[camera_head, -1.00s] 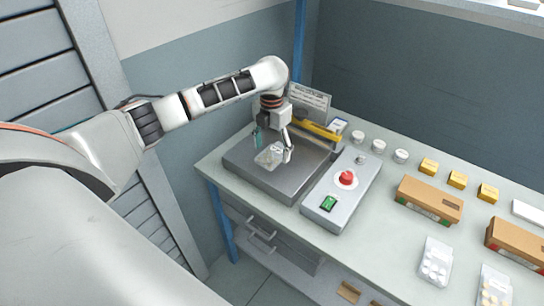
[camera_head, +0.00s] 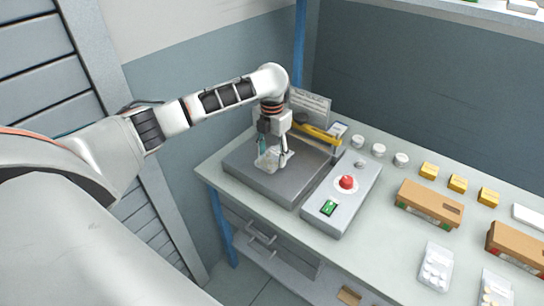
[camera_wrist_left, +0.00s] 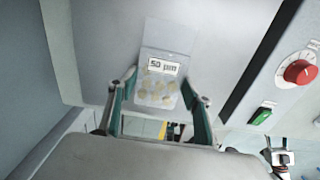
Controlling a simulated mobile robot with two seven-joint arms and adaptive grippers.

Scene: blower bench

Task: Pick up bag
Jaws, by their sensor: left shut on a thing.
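The bag (camera_head: 270,159) is a small clear pouch at the grey blower plate (camera_head: 263,182) on the left of the bench. In the left wrist view the bag (camera_wrist_left: 158,88) has a white label starting with "50" and several pale round pieces inside. My left gripper (camera_head: 273,158) points down over the plate, shut on the bag. Its green-padded fingers (camera_wrist_left: 158,103) stand on either side of the bag in the left wrist view. I cannot tell whether the bag still touches the plate.
A yellow bar (camera_head: 318,133) and sign (camera_head: 310,104) are behind. Cardboard boxes (camera_head: 429,203), white jars (camera_head: 379,150), yellow boxes (camera_head: 457,183) and other bags (camera_head: 435,266) lie right.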

